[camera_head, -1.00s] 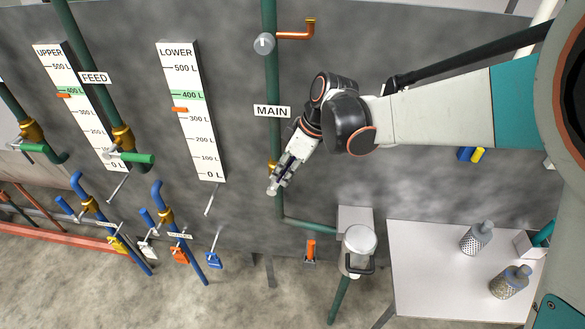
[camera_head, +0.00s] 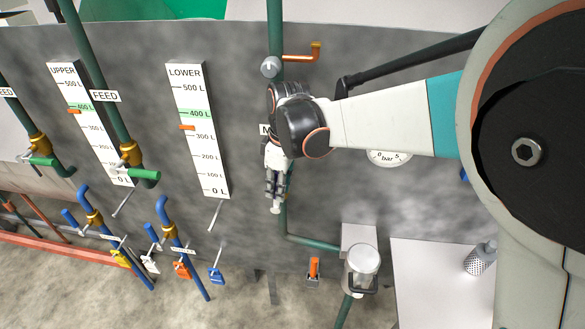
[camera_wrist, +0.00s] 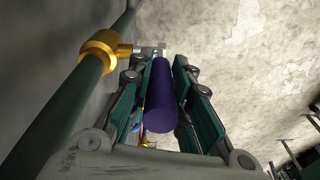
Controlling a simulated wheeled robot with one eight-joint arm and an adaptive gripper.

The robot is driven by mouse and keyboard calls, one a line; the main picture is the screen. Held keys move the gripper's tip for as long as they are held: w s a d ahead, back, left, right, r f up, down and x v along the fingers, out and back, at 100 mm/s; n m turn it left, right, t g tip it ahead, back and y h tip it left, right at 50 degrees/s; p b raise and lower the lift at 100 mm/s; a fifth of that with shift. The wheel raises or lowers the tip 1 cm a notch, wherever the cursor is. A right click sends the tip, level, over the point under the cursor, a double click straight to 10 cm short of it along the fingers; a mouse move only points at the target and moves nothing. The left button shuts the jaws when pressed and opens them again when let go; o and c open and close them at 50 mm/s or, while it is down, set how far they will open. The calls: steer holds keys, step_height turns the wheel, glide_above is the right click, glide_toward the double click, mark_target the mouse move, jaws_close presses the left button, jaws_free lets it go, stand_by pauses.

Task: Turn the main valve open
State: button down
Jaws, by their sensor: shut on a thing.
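The main valve shows in the wrist view as a brass body (camera_wrist: 103,50) on a green pipe (camera_wrist: 75,105), with a purple handle (camera_wrist: 160,100) on a short metal stem. My gripper (camera_head: 275,205) is at the main green pipe (camera_head: 284,215) in the head view, fingers pointing down. In the wrist view the two fingers of my gripper (camera_wrist: 163,72) lie on either side of the purple handle, shut on it. In the head view my wrist and gripper hide the valve and most of the MAIN label (camera_head: 264,130).
LOWER (camera_head: 196,130) and UPPER (camera_head: 90,125) level scales stand to the left, with green-handled feed valves (camera_head: 145,174). A bar gauge (camera_head: 390,158) sits partly behind my arm. A white table (camera_head: 435,290) with a dotted bottle (camera_head: 481,258) is at lower right.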

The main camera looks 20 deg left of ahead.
steer(key=c, duration=1.4)
jaws_free()
steer(key=shift+c, duration=0.2)
steer(key=shift+w+f, duration=0.1)
steer(key=shift+a, duration=0.1)
